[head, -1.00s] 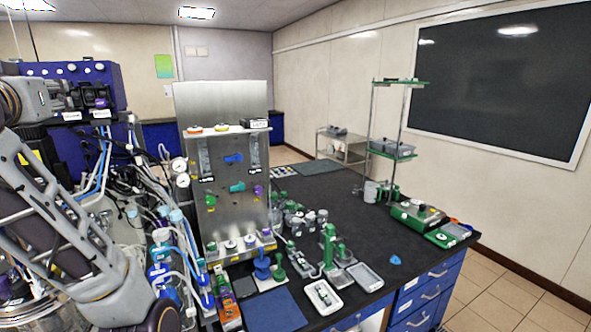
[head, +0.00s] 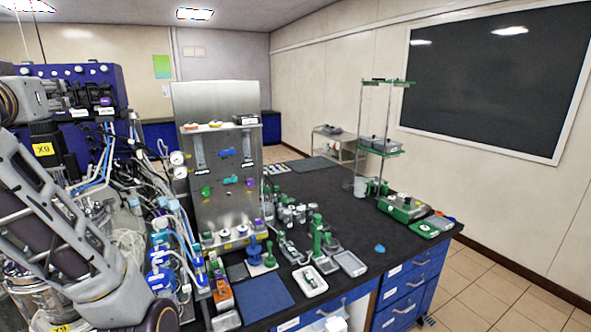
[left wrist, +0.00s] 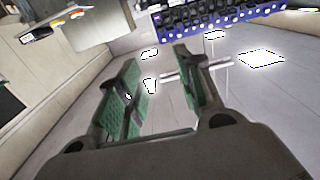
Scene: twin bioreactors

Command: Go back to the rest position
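My left arm (head: 65,215) rises along the left edge of the head view, in front of the bioreactor tubing. I cannot make out its fingers there. In the left wrist view my left gripper (left wrist: 157,62) is open, with its two green-padded fingers apart and nothing between them. Behind the fingers are pale surfaces and bright ceiling lights, so it seems to point upward. My right arm and right gripper do not show in either view.
A blue bioreactor unit (head: 75,85) with tubes and bottles stands close behind my left arm. A steel panel (head: 215,150) stands on the black bench (head: 335,195). Trays, a blue mat (head: 264,297) and small green fixtures lie near its front edge. Open floor (head: 490,290) shows at right.

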